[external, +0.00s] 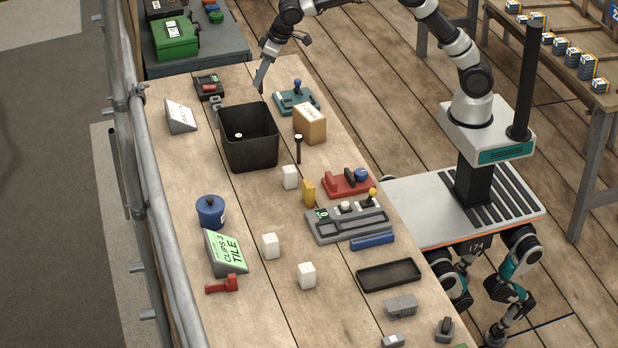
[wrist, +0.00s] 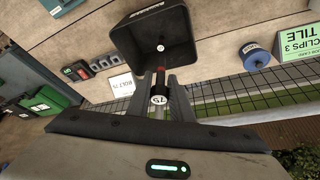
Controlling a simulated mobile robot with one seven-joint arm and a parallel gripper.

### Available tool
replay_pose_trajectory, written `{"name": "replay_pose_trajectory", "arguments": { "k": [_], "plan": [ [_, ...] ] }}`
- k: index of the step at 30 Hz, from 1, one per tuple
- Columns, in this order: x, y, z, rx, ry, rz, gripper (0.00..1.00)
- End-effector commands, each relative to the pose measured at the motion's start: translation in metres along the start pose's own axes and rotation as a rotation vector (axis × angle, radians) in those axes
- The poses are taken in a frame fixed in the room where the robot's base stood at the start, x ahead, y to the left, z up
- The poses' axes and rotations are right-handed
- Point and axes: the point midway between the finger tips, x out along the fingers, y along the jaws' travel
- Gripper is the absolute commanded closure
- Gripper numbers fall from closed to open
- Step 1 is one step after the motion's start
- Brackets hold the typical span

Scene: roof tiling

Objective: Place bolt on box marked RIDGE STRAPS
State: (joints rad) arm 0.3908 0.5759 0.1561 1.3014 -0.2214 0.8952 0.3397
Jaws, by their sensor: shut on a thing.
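My gripper (external: 260,86) is over the far end of the workbench, behind the black open bin. A tan box (external: 310,126) stands right of the black bin (external: 250,150), with a small label too small to read. I cannot make out the words RIDGE STRAPS on anything.
A white sign (wrist: 122,81) reading BOLT 75 stands left of the bin. A teal tool (external: 296,98) lies behind the tan box; a dark upright pin (external: 298,149) stands before it. White blocks (external: 270,245) and a blue pot (external: 211,211) are nearer. A railing (external: 150,170) runs along the left.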

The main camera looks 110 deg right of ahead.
Motion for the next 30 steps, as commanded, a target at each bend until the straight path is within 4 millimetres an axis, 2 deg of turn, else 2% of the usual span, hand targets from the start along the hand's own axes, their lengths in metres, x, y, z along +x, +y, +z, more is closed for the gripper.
{"name": "replay_pose_trajectory", "arguments": {
  "k": [1,3,6,9,12,17,19,30],
  "plan": [
    [-0.011,0.027,0.005,0.008,-0.002,0.004,1.00],
    [-0.020,0.060,0.018,0.004,-0.001,0.002,1.00],
    [-0.030,0.099,0.044,-0.007,-0.001,-0.003,1.00],
    [-0.037,0.125,0.068,-0.015,0.000,-0.007,1.00],
    [-0.042,0.142,0.088,-0.023,0.000,-0.010,1.00],
    [-0.048,0.160,0.111,-0.030,0.001,-0.013,1.00],
    [-0.030,0.157,0.118,-0.034,-0.004,-0.018,1.00],
    [0.024,0.156,0.139,-0.035,-0.004,-0.018,1.00]
  ]
}}
